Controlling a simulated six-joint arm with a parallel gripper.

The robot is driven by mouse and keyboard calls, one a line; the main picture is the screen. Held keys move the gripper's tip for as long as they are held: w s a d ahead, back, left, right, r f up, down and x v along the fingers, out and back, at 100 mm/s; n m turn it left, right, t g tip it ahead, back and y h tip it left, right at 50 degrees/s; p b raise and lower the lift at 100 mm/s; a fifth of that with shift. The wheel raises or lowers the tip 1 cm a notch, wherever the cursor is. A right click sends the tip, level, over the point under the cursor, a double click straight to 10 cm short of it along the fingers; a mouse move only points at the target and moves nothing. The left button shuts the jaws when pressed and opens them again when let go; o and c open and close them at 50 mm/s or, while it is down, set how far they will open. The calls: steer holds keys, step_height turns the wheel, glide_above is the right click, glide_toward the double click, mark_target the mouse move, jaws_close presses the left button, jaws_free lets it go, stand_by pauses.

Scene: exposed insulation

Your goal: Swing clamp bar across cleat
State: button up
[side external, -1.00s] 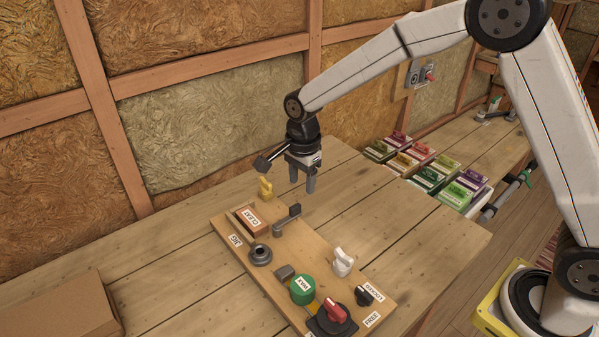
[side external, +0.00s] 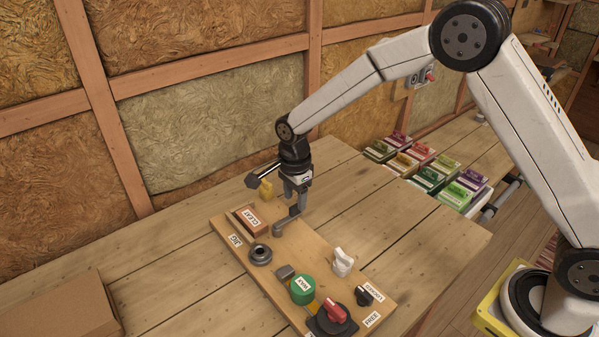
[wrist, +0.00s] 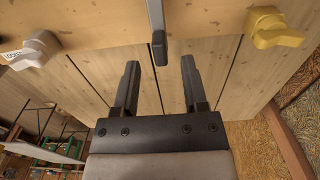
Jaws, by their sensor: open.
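The clamp bar (side external: 281,226) is a grey lever on the wooden board, with its free end pointing away from the cleat, toward the back right. The cleat (side external: 250,221) is a reddish-brown block with a white label, left of the bar; the bar does not lie across it. My gripper (side external: 296,206) is open, pointing down at the bar's free end. In the wrist view the bar's dark end (wrist: 160,50) shows between the two fingertips (wrist: 160,64), with gaps on both sides. The side view partly hides that end behind the fingers.
A yellow knob (side external: 266,189) stands close behind the gripper. A cardboard box (side external: 62,306) lies left. Coloured boxes (side external: 430,178) stand at the back right.

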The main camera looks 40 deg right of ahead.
mark_target(295, 206)
steer(key=shift+f, duration=1.6)
steer(key=shift+c, duration=0.2)
jaws_close()
